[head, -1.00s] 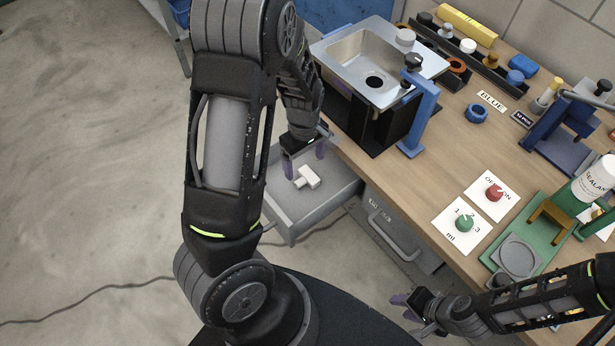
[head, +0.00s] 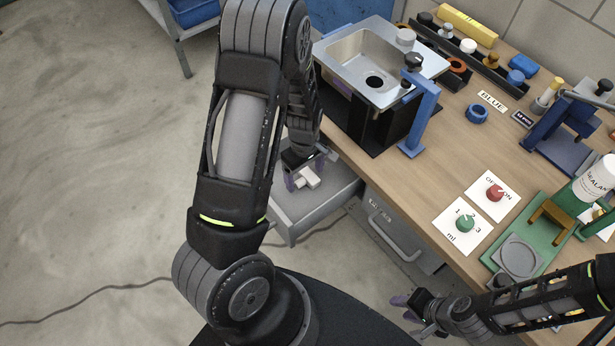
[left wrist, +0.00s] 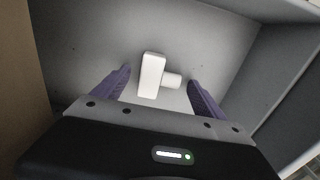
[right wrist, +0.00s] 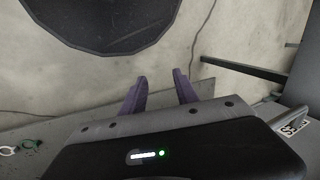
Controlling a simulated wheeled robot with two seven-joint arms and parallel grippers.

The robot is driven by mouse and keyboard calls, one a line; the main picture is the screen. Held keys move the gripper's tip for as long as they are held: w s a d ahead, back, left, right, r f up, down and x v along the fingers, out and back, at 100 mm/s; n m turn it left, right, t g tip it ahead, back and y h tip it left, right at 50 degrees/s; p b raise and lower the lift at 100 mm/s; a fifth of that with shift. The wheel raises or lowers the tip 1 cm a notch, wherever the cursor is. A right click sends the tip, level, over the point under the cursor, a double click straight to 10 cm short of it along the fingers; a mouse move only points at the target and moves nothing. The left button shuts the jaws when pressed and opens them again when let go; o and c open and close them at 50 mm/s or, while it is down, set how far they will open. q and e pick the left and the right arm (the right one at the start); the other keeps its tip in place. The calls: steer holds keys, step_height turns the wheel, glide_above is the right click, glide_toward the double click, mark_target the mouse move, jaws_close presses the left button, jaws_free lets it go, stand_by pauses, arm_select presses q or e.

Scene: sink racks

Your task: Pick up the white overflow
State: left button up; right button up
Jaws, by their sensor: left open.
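The white overflow (head: 308,179) is a small T-shaped piece lying in the open grey drawer (head: 283,229) under the bench. In the left wrist view the overflow (left wrist: 151,76) lies on the drawer floor, its short stub pointing right. My left gripper (head: 305,176) is inside the drawer, over the overflow. Its purple fingers are open, one on each side of the piece in the left wrist view (left wrist: 159,76), with a gap on both sides. My right gripper (head: 408,307) is in front of the bench. It is open and empty in the right wrist view (right wrist: 160,76).
The drawer walls stand close around my left gripper. Above it on the bench is a steel sink (head: 357,62) on a black stand, beside a blue bracket (head: 420,115). A closed drawer (head: 395,225) with a handle is to the right.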

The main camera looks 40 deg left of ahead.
mark_target(305, 177)
arm_select(q)
steer(key=c, duration=1.4)
steer(key=shift+r, duration=0.15)
steer(key=shift+c, duration=0.2)
step_height(305, 177, up, 18)
steer(key=p, duration=0.2)
stand_by(0.4)
